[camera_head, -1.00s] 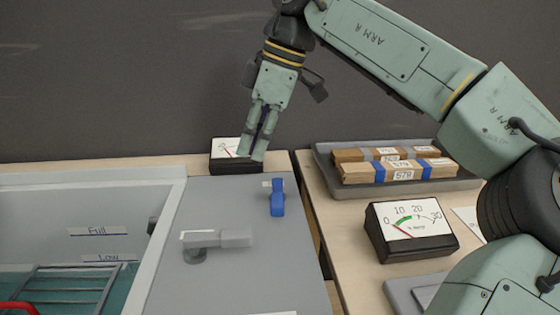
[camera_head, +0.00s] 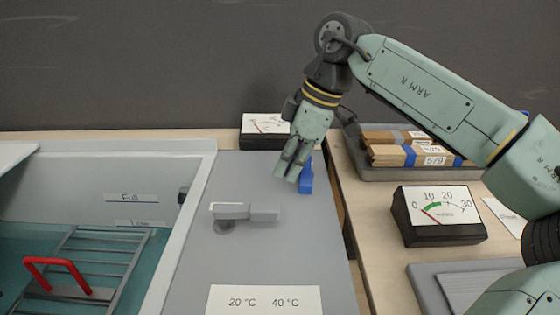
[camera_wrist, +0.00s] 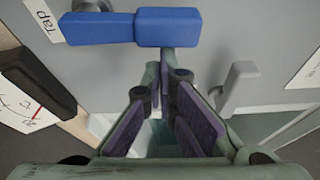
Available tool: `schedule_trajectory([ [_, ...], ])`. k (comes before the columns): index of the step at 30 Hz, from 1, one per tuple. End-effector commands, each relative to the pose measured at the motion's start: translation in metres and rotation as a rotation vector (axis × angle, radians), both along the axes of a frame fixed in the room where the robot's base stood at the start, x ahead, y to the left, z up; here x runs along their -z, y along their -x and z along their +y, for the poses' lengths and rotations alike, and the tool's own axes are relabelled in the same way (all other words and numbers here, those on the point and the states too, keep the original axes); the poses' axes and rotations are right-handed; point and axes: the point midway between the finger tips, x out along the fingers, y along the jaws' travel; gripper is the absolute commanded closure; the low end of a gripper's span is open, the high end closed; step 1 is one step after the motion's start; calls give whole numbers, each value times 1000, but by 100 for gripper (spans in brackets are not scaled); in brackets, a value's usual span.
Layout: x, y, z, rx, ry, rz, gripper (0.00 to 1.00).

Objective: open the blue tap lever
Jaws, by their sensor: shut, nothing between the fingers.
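The blue tap lever (camera_head: 307,180) stands on the grey panel right of the tank, partly hidden behind my gripper. In the wrist view the blue lever (camera_wrist: 165,28) lies across the top, next to a "Tap" label (camera_wrist: 45,18). My gripper (camera_head: 288,172) points down just left of the lever in the head view. In the wrist view its shut, empty fingertips (camera_wrist: 165,62) are close to the lever's edge; I cannot tell whether they touch it.
A grey lever (camera_head: 245,212) sits on the same panel, nearer and left. A tank (camera_head: 200,200) with a red handle (camera_head: 60,270) inside is at left. One gauge (camera_head: 265,128) stands behind the panel, another (camera_head: 438,218) at right. A tray (camera_head: 375,174) of wooden blocks is behind that.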

Motion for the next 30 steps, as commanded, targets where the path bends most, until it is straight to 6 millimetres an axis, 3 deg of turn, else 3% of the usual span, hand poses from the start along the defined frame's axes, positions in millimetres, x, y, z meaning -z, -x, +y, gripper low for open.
schedule_trajectory([
  [8, 0, 0, -1, -4, 0, 0, 100],
  [17, -1, 4, -17, -123, 4, 1, 100],
  [30, 1, 2, -20, -119, 9, 2, 100],
])
